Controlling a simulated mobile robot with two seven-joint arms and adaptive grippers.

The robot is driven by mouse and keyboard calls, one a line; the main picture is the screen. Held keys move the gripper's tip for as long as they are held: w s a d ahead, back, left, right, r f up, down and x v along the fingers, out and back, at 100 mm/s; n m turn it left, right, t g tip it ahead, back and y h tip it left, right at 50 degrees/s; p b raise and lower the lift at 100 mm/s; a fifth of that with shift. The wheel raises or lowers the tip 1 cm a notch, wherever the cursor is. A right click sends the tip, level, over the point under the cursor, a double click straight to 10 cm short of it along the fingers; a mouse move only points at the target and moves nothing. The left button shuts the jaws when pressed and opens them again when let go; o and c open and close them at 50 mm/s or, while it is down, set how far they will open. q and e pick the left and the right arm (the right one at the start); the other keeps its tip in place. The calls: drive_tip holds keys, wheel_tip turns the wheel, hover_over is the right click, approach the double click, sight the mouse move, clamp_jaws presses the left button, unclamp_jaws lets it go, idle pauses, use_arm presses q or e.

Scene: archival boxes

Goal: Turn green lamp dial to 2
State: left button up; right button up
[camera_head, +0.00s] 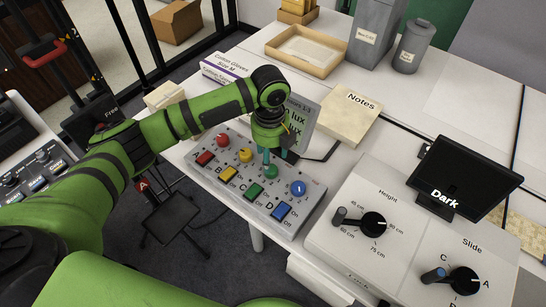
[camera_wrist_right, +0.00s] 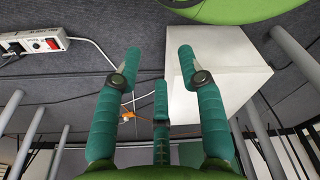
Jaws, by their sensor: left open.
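A grey control panel (camera_head: 302,217) on the white table has red, yellow, green and blue round dials above a row of coloured square buttons. The green lamp dial (camera_head: 271,173) is third from the left. My left gripper (camera_head: 267,157) points down right above the green dial, open, with its teal fingers at the dial. The fingers and wrist hide part of the dial, and I cannot tell whether they touch it or what number it points to. In the right wrist view, my right gripper (camera_wrist_right: 160,62) is open and empty, with its fingers spread apart.
A lux display (camera_head: 301,122) stands behind my left wrist, partly hidden. A Notes pad (camera_head: 350,116) lies behind it. To the right is a Height and Slide panel (camera_head: 337,262) with a Dark screen (camera_head: 464,177). The right wrist view shows grey floor and a white box (camera_wrist_right: 225,62).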

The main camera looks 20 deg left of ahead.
sight(271, 166)
use_arm(q)
wheel_tip(271, 166, down, 4)
drive_tip(key=shift+f, duration=0.1)
drive_tip(key=shift+f+p, duration=0.3)
drive_tip(key=shift+f, duration=0.25)
drive_tip(key=c, duration=1.1)
drive_tip(key=shift+c, duration=0.2)
use_arm(e)
drive_tip(key=shift+g, duration=0.4)
drive_tip(key=s, duration=0.4)
drive_tip(key=shift+r, duration=0.4)
